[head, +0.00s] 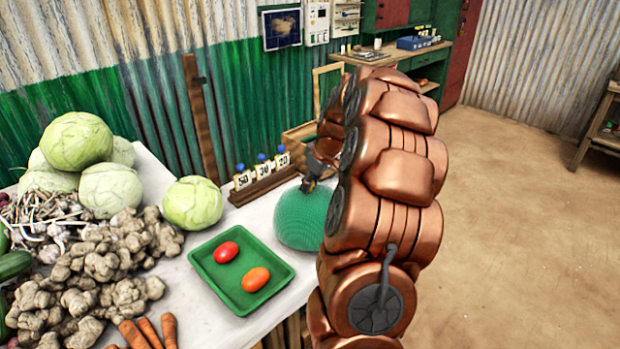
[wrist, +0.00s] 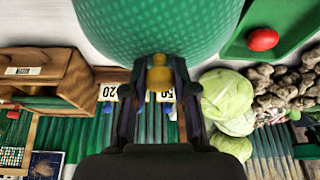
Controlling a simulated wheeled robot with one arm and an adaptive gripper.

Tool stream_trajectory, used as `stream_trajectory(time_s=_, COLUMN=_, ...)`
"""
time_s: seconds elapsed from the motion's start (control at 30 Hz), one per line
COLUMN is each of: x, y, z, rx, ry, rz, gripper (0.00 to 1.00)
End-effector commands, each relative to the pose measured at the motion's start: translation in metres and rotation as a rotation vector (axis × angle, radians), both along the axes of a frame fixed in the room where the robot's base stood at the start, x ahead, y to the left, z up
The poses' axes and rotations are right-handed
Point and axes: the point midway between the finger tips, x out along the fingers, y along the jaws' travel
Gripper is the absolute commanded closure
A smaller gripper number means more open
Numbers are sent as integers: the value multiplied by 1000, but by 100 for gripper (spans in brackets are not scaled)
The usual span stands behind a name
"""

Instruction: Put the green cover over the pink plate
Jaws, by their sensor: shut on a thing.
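The green cover (head: 302,219) is a mesh dome at the right end of the white table, partly hidden behind my copper arm. My gripper (head: 312,182) is above its top. In the wrist view the green dome (wrist: 160,30) fills the upper middle, and the gripper (wrist: 159,72) has its fingers on both sides of the yellow knob (wrist: 160,77), shut on it. I cannot tell whether the dome's rim touches the table. The pink plate does not show in either view; it may be hidden by the dome or my arm.
A green tray (head: 222,284) with two tomatoes lies just left of the dome. A rack (head: 264,184) with number cards stands behind it. Cabbages (head: 192,203), ginger and carrots crowd the table's left. A wooden box (head: 299,137) stands behind the dome.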

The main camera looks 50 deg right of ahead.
Motion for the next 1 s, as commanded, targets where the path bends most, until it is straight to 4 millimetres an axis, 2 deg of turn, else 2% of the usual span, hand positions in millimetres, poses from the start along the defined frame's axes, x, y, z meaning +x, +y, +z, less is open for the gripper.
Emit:
stream_trajectory(time_s=0.53, x=0, y=-1, z=-30, rx=-2, ry=-3, rz=-1, gripper=100)
stream_trajectory(time_s=1.0, x=1, y=-1, z=-35, rx=-2, ry=-3, rz=-1, gripper=100)
